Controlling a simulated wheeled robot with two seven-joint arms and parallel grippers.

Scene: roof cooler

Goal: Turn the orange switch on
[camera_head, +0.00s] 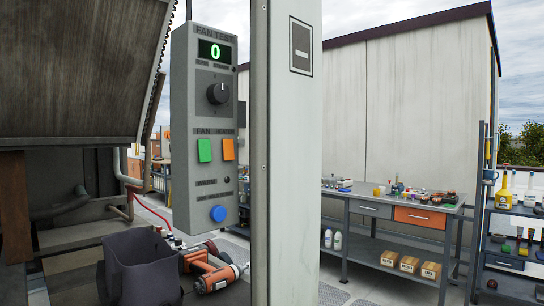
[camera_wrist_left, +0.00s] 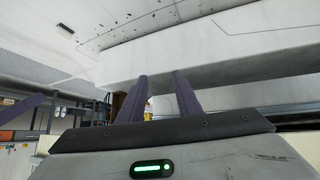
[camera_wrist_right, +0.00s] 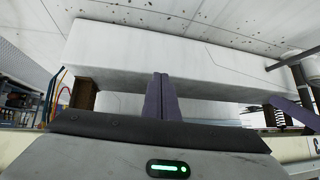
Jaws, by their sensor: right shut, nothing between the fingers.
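The orange switch (camera_head: 228,149) is a rocker on a grey fan test panel (camera_head: 211,125), right of a green switch (camera_head: 205,150). The panel's display shows a green 0. No gripper shows in the head view, so both are away from the panel there. My left gripper (camera_wrist_left: 159,80) is open and empty in the left wrist view, its two fingers apart. My right gripper (camera_wrist_right: 160,80) is shut and empty in the right wrist view, its fingers together. Neither wrist view shows the orange switch.
The panel also has a black knob (camera_head: 218,93) and a blue button (camera_head: 218,214). A pale post (camera_head: 292,160) stands just right of it. A dark bin (camera_head: 140,265) and an orange power tool (camera_head: 213,270) lie below. A workbench (camera_head: 365,195) stands at the right.

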